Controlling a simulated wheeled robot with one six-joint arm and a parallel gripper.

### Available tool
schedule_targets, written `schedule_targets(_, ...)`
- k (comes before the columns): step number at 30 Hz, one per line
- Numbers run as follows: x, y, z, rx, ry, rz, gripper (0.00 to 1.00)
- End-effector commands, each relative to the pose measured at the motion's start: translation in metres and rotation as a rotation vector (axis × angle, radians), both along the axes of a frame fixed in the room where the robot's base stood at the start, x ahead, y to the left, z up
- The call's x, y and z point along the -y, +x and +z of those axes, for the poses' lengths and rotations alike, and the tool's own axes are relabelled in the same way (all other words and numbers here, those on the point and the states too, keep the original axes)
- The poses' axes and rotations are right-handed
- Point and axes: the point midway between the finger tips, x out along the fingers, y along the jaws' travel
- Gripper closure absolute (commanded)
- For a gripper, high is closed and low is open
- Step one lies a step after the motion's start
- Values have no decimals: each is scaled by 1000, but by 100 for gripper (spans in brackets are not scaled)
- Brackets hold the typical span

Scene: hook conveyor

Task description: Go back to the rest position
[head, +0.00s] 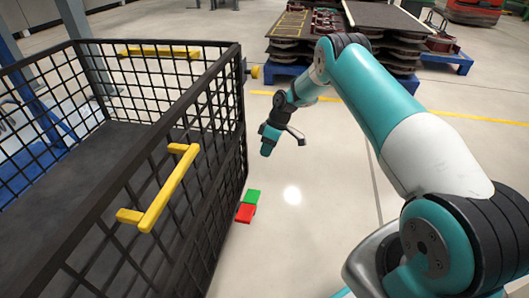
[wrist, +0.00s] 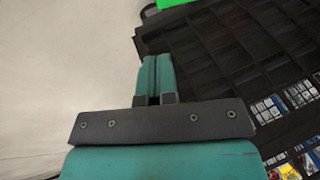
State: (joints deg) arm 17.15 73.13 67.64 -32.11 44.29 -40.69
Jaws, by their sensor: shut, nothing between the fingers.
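My gripper (head: 266,150) hangs at the end of my teal and white arm in the head view, pointing down. It is in the air to the right of a black mesh cart (head: 213,120), apart from it. In the wrist view my gripper's two teal fingers (wrist: 157,60) are pressed together with nothing between them. The cart's dark grid side (wrist: 235,60) fills the right of that view.
The cart has yellow handles (head: 168,188). A green block (head: 252,196) and a red block (head: 245,213) show beside its lower right side. Stacked dark parts on a blue pallet (head: 285,76) stand at the back. Pale floor (head: 310,230) right of the cart is open.

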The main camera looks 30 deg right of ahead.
Motion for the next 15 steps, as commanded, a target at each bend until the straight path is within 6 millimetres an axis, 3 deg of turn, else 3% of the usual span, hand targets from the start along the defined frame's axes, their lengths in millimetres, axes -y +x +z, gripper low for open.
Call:
schedule_targets(11,0,0,0,0,-1,-1,100)
schedule_targets(15,-5,-1,20,-2,-18,-38,100)
